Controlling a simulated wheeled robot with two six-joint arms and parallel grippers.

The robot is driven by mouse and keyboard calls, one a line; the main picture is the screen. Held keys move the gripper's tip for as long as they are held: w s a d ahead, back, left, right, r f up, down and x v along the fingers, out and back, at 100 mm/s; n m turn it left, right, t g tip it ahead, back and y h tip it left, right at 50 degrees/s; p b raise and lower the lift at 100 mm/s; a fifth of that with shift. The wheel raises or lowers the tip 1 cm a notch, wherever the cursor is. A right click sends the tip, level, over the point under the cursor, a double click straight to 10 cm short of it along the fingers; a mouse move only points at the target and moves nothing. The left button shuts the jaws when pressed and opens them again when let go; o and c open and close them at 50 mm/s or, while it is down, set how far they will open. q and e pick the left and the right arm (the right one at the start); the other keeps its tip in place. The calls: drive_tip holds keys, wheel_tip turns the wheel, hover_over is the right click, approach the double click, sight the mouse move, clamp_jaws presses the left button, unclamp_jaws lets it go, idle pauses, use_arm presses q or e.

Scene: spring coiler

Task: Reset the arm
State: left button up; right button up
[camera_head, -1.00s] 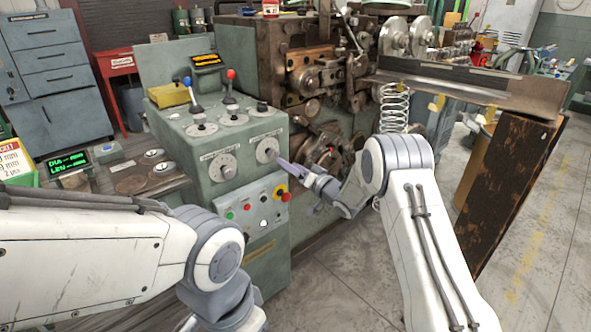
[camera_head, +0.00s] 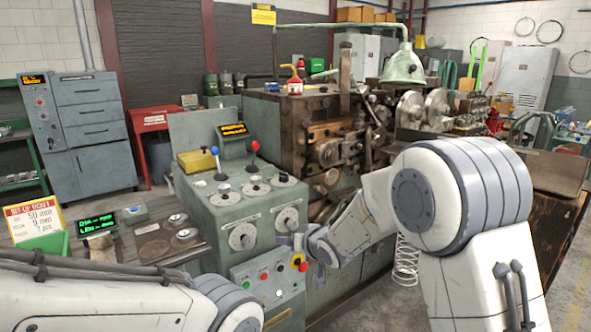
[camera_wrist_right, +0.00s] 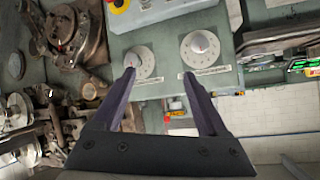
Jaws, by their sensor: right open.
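My right arm (camera_head: 450,200) reaches across the head view from the right. Its gripper (camera_head: 288,240) is small and partly hidden there, beside the lower front dials of the green control console (camera_head: 205,215). In the right wrist view the gripper (camera_wrist_right: 159,76) is open, with two dark fingers apart and nothing between them. Two round dials, a left one (camera_wrist_right: 139,62) and a right one (camera_wrist_right: 200,48), lie beyond the fingertips. My left arm (camera_head: 90,300) crosses the bottom left of the head view; its gripper is out of frame.
The coiling machine (camera_head: 325,150) stands behind the console, with a coil spring (camera_head: 405,260) hanging beside my right arm. The console has a blue lever (camera_head: 217,160), a red lever (camera_head: 254,158) and a red button (camera_head: 298,260). A set-up ticket (camera_head: 35,218) and a green display (camera_head: 97,225) stand at left.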

drive_tip(key=s+d+r+n+g+h+p, duration=0.1)
drive_tip(key=s+n+g, duration=0.1)
drive_tip(key=s, duration=1.1)
drive_tip(key=s+d+r+n+g+h+p, duration=0.1)
drive_tip(key=s+g, duration=0.4)
drive_tip(key=s, duration=0.9)
drive_tip(key=s+d+r+n+g+h+p, duration=0.2)
drive_tip(key=s+r+g+p, duration=0.1)
drive_tip(key=s, duration=1)
drive_tip(key=shift+s+d+r+n+g, duration=0.25)
drive_tip(key=shift+s+n+g, duration=0.05)
drive_tip(key=shift+s, duration=0.1)
